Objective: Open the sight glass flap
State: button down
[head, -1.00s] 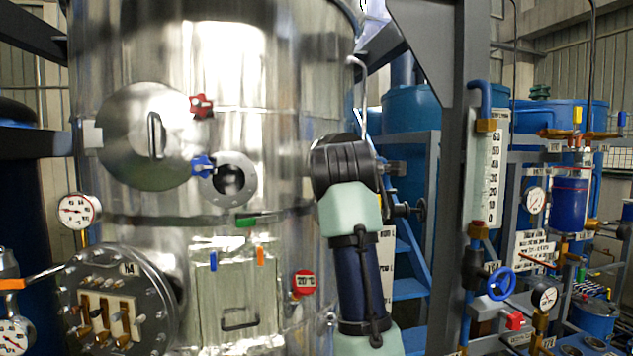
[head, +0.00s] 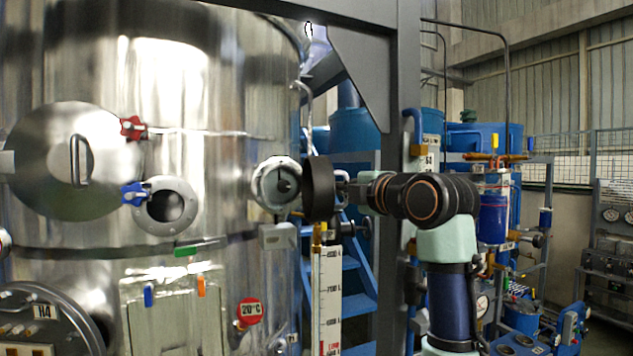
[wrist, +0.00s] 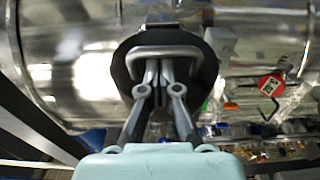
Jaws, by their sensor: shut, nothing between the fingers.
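The sight glass (head: 277,185) is a round port with a pale rim on the right side of the steel vessel, and its glass face is visible. The flap (head: 318,188) is a thick black disc, seen nearly edge-on, standing out from the vessel to the right of the port. In the wrist view the flap (wrist: 205,68) lies behind a silver bar handle (wrist: 165,51). My gripper (wrist: 160,68) is shut, its fingertips at the handle on the flap's outer face. It also shows in the head view (head: 345,189), right of the flap. Whether the fingertips touch the handle is unclear.
A large round hatch (head: 75,160) and an open flanged port (head: 166,206) are further left on the vessel. A white level scale (head: 328,295) stands below the flap. A grey post (head: 408,60) rises behind my arm.

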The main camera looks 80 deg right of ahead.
jog(key=s+d+p, duration=0.3)
jog(key=s+d, duration=0.1)
jog(key=shift+d, duration=0.4)
jog(key=shift+s+d+f, duration=0.1)
jog(key=shift+d+f, duration=0.05)
jog(key=shift+f, duration=0.1)
